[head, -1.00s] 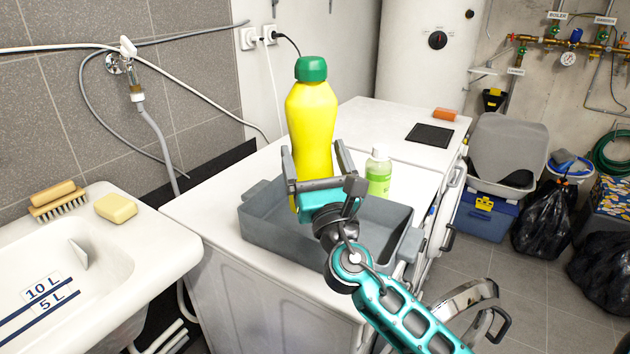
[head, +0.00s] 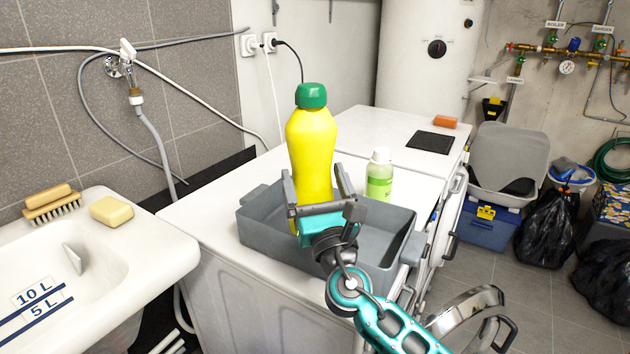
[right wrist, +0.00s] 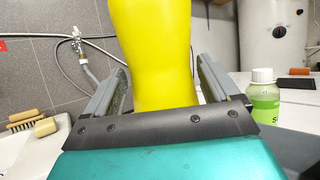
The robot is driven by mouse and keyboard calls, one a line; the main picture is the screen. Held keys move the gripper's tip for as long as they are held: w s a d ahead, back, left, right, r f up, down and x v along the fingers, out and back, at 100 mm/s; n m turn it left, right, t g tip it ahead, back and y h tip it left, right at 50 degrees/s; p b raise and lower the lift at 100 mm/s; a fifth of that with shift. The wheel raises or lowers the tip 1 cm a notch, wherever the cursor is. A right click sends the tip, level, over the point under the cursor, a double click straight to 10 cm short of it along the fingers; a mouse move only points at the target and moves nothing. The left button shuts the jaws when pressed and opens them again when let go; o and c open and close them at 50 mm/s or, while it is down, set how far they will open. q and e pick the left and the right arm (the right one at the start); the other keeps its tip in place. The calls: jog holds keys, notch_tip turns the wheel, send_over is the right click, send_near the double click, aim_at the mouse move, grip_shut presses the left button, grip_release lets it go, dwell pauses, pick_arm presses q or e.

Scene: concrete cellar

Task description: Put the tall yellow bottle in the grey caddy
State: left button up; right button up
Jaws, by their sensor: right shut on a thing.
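The tall yellow bottle (head: 311,150) with a green cap stands upright in my right gripper (head: 317,187). The gripper is shut on its lower part, one finger on each side. In the right wrist view the yellow bottle (right wrist: 152,50) rises between the two fingers. The grey caddy (head: 262,238) sits on the white machine top. In the head view the bottle's lower end is over or inside the caddy; my gripper hides it, so I cannot tell whether it touches the caddy floor. My left gripper is not in view.
A small bottle with green liquid (head: 379,176) stands just behind the caddy's right side. A white sink (head: 150,245) with a brush (head: 50,203) and a yellow soap or sponge (head: 111,210) is at left. An orange block (head: 445,122) lies far back.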

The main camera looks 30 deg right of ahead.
jog(key=o, duration=1.3)
jog(key=shift+r, duration=0.1)
jog(key=shift+r+p, duration=0.25)
jog(key=shift+p, duration=0.1)
jog(key=shift+r+p, duration=0.4)
jog(key=shift+r, duration=0.05)
pick_arm(q)
jog(key=b, duration=0.1)
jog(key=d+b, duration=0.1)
jog(key=b, duration=0.1)
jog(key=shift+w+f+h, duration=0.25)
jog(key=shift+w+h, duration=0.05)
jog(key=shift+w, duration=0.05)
pick_arm(e)
jog(key=v, duration=1.2)
jog(key=shift+f, duration=0.15)
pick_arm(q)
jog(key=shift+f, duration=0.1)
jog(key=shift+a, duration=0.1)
